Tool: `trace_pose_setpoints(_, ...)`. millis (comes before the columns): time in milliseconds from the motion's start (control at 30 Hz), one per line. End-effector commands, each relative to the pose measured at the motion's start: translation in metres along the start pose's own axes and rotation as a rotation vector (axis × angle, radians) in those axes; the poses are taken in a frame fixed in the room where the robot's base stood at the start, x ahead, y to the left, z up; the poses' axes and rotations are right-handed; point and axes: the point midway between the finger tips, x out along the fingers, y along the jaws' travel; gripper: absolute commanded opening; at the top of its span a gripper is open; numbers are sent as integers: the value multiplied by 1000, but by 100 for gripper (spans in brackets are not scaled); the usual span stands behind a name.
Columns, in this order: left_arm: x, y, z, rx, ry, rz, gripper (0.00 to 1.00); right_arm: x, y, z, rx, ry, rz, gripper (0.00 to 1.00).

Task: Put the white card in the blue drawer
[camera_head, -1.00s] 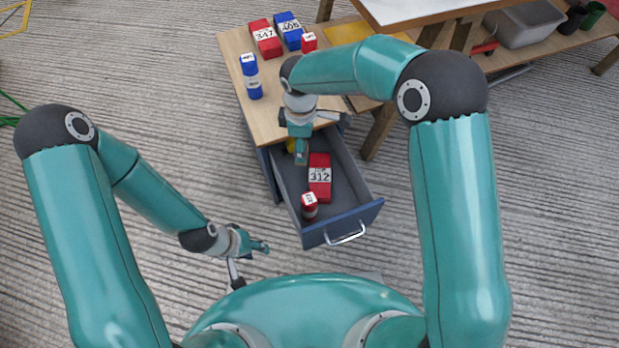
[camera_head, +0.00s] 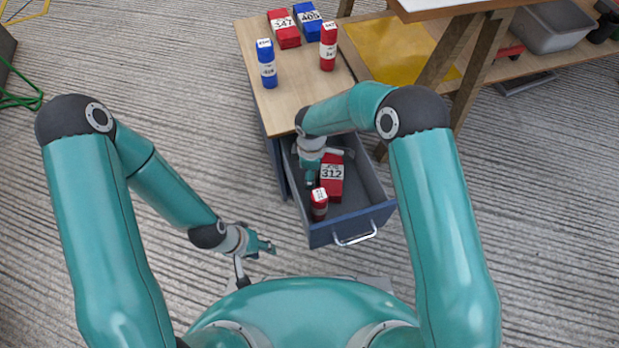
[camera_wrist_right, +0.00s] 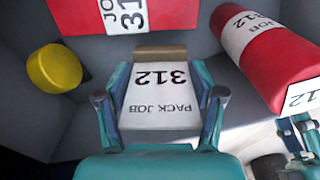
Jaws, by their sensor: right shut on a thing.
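The white card (camera_wrist_right: 158,100), printed "312 PACK JOB", is between the fingers of my right gripper (camera_wrist_right: 162,92) in the right wrist view, with a tan strip along its far edge. My right gripper is shut on it. In the head view my right gripper (camera_head: 310,180) points down into the open blue drawer (camera_head: 352,222), at its left side; the card cannot be made out there. My left gripper (camera_head: 257,257) is open and empty, left of the drawer.
A yellow round thing (camera_wrist_right: 55,68) is in the drawer in the right wrist view. The floor left of the drawer is clear.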

Motion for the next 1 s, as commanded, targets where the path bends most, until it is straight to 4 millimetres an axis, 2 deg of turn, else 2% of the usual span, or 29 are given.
trace_pose_setpoints(200,11,-4,0,0,0,0,40,34,-1,0,1,-1,-3,32)
trace_pose_setpoints(467,11,-4,0,0,0,0,40,38,-1,0,0,-1,-3,32)
trace_pose_setpoints(500,11,-4,0,0,0,0,40,38,-1,0,0,-1,-3,71)
trace_pose_setpoints(667,11,-4,0,0,0,0,40,38,-1,0,0,-1,-3,97)
trace_pose_setpoints(1000,10,-4,0,0,0,0,40,36,-1,0,-1,0,-1,97)
